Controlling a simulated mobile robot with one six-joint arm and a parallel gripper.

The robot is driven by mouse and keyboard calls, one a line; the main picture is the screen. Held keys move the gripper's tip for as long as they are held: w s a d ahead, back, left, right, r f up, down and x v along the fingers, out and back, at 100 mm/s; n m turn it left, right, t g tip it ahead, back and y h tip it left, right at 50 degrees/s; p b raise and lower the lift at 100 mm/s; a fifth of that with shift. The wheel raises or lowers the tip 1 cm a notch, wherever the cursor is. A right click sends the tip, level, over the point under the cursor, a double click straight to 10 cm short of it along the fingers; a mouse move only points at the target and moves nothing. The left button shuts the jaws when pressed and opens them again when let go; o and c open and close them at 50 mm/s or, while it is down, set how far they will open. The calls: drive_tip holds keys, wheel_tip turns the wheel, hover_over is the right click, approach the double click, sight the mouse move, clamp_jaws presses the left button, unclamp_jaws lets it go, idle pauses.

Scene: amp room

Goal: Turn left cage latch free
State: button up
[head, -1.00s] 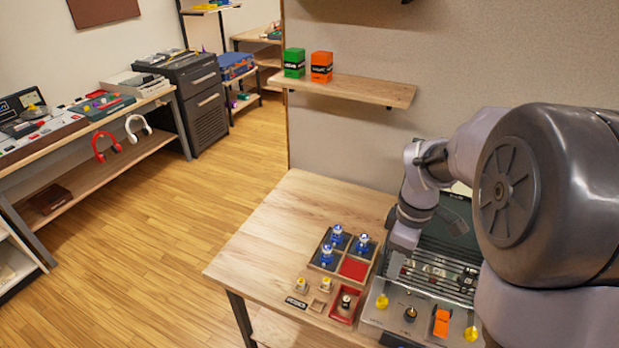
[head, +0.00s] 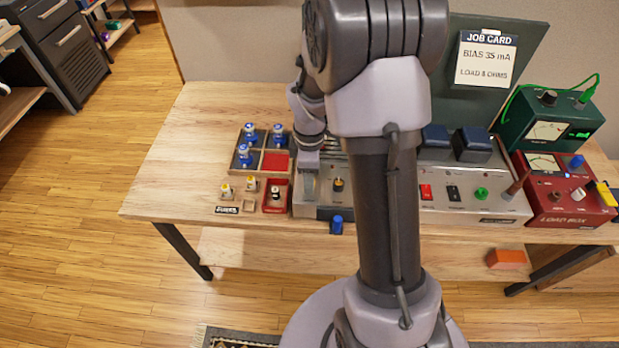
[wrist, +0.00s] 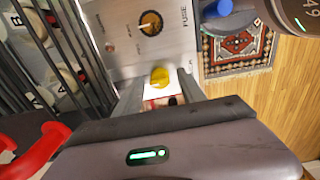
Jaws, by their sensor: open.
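The cage's dark bars (wrist: 82,48) run along the left of that view. In the head view my gripper (head: 308,184) is low over the left end of the amp (head: 304,211). The latch is hidden there, and my arm covers much of the amp and cage.
A divided tray with blue-topped tubes (head: 245,152) and a red bin (head: 270,203) stand just left of the amp. A red load box (head: 565,200) and a green meter box (head: 545,125) stand to the right. The table's left end (head: 170,185) is bare.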

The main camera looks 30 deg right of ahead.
clamp_jaws()
drive_tip(key=shift+m, duration=0.4)
drive_tip(key=m+p, duration=0.1)
drive_tip(key=m, duration=0.2)
drive_tip(key=shift+r+m, duration=0.1)
drive_tip(key=shift+m, duration=0.3)
drive_tip(key=m, duration=0.4)
drive_tip(key=shift+m, duration=0.3)
drive_tip(key=m, duration=0.4)
drive_tip(key=shift+m, duration=2.5)
